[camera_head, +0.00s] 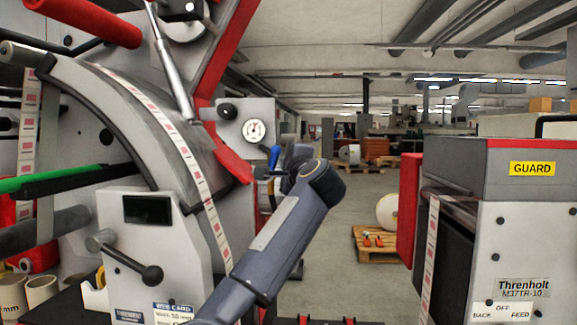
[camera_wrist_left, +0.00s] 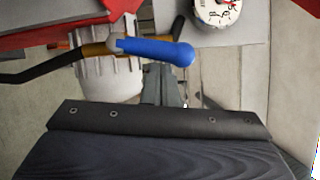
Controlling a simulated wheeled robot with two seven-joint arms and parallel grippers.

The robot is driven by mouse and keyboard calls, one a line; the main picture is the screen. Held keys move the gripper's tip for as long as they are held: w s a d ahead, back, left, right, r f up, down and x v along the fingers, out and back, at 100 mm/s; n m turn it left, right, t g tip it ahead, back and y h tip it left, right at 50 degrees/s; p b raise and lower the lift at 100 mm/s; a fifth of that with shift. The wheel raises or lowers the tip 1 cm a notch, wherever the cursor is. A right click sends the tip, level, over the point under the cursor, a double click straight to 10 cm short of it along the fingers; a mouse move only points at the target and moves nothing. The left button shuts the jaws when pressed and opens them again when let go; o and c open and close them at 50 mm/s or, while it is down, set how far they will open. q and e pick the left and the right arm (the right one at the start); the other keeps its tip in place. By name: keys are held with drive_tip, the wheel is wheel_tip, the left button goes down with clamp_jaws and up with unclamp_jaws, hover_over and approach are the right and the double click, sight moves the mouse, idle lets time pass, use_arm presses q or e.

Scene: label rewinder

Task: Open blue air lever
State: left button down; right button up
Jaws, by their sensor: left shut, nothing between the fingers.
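The blue air lever (camera_head: 274,156) shows in the head view beside a white box with a round gauge. My right gripper is in neither view.
The round gauge (camera_head: 254,129) sits just above the lever, and a red panel (camera_head: 231,161) is close on its left. The GUARD machine (camera_head: 511,240) stands at the right. Floor between the machines is open, with a pallet (camera_head: 378,246) farther back.

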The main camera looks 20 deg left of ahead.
use_arm(q)
drive_tip(key=shift+s+a+r+n, duration=0.15)
drive_tip(key=shift+a+r+n, duration=0.25)
drive_tip(key=shift+a+n, duration=0.1)
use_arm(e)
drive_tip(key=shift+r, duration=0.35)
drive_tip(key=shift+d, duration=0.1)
